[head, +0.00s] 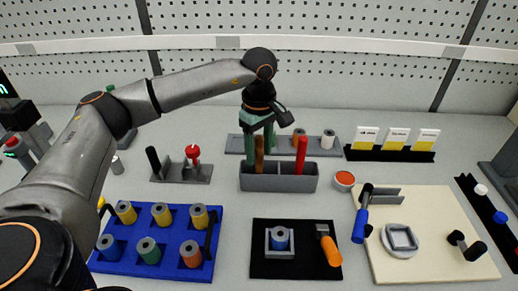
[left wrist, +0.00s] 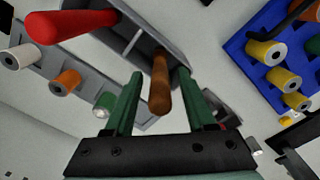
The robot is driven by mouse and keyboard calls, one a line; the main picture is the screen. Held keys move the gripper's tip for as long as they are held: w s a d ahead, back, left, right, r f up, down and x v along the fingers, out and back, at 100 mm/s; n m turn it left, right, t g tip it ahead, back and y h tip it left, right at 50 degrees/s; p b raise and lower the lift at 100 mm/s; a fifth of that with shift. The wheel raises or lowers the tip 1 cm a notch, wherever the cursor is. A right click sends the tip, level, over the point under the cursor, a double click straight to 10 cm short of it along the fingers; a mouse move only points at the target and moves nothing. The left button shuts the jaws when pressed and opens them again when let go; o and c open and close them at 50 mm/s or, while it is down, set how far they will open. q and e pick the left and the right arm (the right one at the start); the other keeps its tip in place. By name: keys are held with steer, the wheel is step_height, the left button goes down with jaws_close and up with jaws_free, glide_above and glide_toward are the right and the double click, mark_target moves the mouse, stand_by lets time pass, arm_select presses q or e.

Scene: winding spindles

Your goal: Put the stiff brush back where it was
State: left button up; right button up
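A brown handle (head: 259,160) stands upright in the left part of the grey divided holder (head: 280,183). A red handle (head: 301,155) stands in the right part. The lower ends of both are hidden in the holder, so I cannot tell from bristles which one is the stiff brush. My left gripper (head: 259,146) points down over the brown handle, with its green fingers on either side. In the left wrist view the brown handle (left wrist: 160,85) sits between the fingers (left wrist: 158,100), with a gap on both sides. My right gripper is not in view.
A grey spool rack (head: 235,146) stands close behind the holder. A small stand with a black and a red-topped tool (head: 193,155) is to its left, a small red-filled dish (head: 344,180) to its right. The blue spool tray (head: 175,270) and black mat (head: 296,268) lie in front.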

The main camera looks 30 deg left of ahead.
arm_select(q)
steer(key=shift+r, duration=0.1)
steer(key=shift+r, duration=0.2)
step_height(320, 180, up, 12)
steer(key=shift+f, duration=0.1)
stand_by(0.3)
steer(key=shift+f, duration=0.15)
